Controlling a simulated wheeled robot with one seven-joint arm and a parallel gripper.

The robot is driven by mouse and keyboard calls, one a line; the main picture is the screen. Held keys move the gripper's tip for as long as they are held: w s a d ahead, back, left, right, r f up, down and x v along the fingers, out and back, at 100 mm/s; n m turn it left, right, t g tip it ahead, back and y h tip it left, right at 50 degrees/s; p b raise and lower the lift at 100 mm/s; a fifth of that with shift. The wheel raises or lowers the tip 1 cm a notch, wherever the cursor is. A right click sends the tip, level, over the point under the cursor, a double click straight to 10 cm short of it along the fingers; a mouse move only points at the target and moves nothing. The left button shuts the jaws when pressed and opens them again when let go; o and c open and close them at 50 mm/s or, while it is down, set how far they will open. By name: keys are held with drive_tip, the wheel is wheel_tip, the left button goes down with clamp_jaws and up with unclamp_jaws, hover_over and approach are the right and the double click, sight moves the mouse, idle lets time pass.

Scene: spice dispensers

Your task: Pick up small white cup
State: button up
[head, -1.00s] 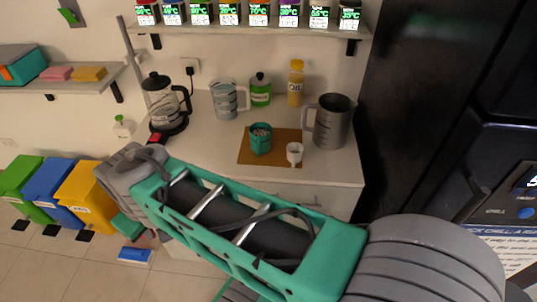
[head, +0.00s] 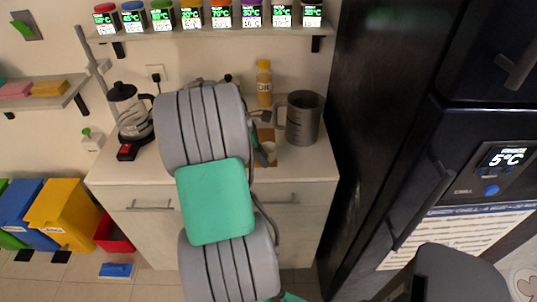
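The small white cup (head: 270,152) stands on the counter at the front right of the brown board (head: 266,133). Only a pale part of it shows, beside the dark parts of my gripper (head: 261,140). My gripper reaches in at the cup from the left, and my arm covers most of it. I cannot tell whether the fingers are apart or touch the cup. The teal cup is hidden behind my arm.
A grey pitcher (head: 300,117) stands close right of the board, with an oil bottle (head: 264,84) behind. A coffee maker (head: 130,110) is at the left. A shelf (head: 215,33) with several spice dispensers hangs above. A dark fridge (head: 385,120) stands right of the counter.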

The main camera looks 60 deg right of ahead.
drive_tip(key=x, duration=0.3)
clamp_jaws()
idle(1.3)
